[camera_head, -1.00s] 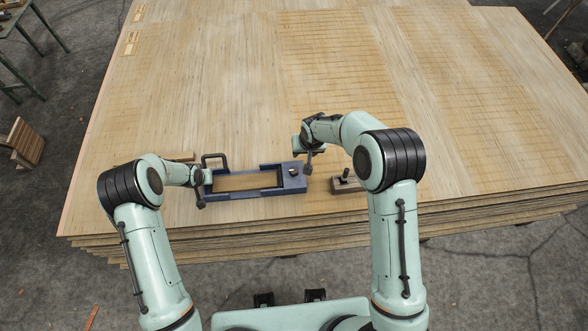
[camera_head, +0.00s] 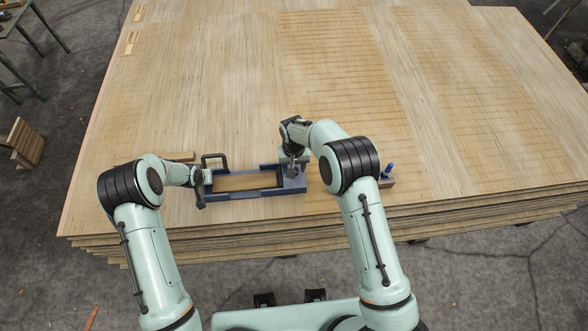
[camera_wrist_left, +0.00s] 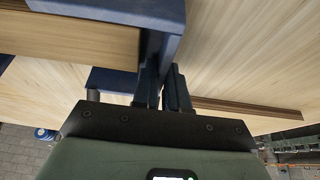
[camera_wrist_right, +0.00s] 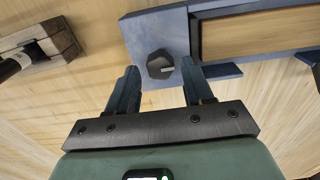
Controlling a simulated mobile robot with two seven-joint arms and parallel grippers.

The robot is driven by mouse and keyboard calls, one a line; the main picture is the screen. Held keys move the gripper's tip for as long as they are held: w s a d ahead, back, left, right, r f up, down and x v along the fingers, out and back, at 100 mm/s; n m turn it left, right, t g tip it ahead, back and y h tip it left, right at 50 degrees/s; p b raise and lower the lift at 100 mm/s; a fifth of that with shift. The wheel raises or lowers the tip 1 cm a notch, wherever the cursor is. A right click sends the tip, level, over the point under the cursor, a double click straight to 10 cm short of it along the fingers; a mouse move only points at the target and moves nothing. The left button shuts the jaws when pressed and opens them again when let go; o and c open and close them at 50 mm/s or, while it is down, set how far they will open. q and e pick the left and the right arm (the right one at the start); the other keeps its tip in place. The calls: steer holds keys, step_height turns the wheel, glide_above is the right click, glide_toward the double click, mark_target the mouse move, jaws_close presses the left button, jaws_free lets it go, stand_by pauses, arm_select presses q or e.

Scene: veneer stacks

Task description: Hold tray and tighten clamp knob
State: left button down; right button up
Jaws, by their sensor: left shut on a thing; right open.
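The dark blue tray (camera_head: 240,196) lies on the veneer stack, with a wooden strip (camera_head: 245,182) inside it. My left gripper (camera_head: 203,182) is shut on the tray's left end wall, which also shows between its fingers in the left wrist view (camera_wrist_left: 158,60). The black clamp knob (camera_wrist_right: 160,65) sits on the block at the tray's right end. My right gripper (camera_wrist_right: 158,85) is open, its fingers on either side of the knob and just short of it in the picture. In the head view the right gripper (camera_head: 291,170) hides the knob.
A wooden block (camera_wrist_right: 40,45) with a dark-handled tool in it stands to the right of the tray; in the head view its blue-topped peg (camera_head: 389,170) shows beside my right arm. A wooden strip (camera_head: 180,157) lies behind the tray. The stack (camera_head: 240,80) beyond is mostly clear.

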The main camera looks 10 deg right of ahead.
steer(key=shift+f, duration=0.8)
steer(key=c, duration=0.7)
steer(key=m, duration=0.3)
steer(key=shift+m, duration=0.3)
steer(key=shift+m, duration=1.7)
